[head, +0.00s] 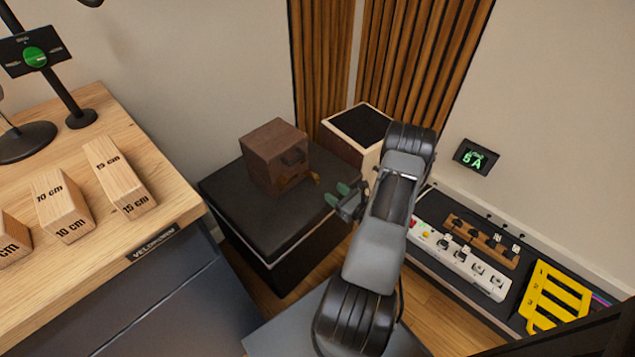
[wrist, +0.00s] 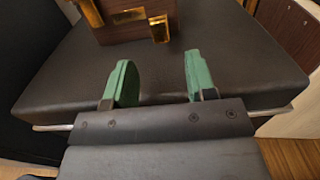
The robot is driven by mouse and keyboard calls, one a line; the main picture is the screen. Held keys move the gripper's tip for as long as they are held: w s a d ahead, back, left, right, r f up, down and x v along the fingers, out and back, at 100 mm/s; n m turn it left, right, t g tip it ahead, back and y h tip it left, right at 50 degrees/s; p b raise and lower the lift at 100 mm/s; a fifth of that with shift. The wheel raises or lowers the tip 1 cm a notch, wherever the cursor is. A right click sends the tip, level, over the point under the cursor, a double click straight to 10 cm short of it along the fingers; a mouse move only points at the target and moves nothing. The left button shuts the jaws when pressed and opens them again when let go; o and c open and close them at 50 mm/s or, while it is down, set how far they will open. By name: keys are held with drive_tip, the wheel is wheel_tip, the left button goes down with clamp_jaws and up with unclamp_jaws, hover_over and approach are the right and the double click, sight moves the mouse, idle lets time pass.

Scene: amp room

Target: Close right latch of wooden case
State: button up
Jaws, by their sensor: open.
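The wooden case (head: 274,157) is a dark brown box with a dark handle, standing on a black padded stand. Its lower front also shows at the top of the wrist view (wrist: 135,32), with brass-coloured fittings. One brass latch (wrist: 159,28) hangs on the right part of that front, and another brass piece is at the left. I cannot tell clearly how each latch sits. My gripper (head: 339,194) is to the right of the case in the head view, apart from it. In the wrist view its green fingers (wrist: 158,82) are spread and empty, short of the case.
The black padded stand (head: 236,207) has bare top in front of the case. A wooden box with a black top (head: 359,126) stands behind. A wooden bench (head: 105,222) with marked blocks is at left. A panel with switches (head: 462,258) lies at right.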

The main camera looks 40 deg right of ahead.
sight(318, 180)
drive_tip(key=w, duration=0.3)
drive_tip(key=w+a+b, duration=0.1)
drive_tip(key=w, duration=0.4)
drive_tip(key=shift+w+a, duration=0.3)
drive_tip(key=shift+c, duration=0.2)
drive_tip(key=c, duration=0.9)
drive_tip(key=shift+r, duration=0.1)
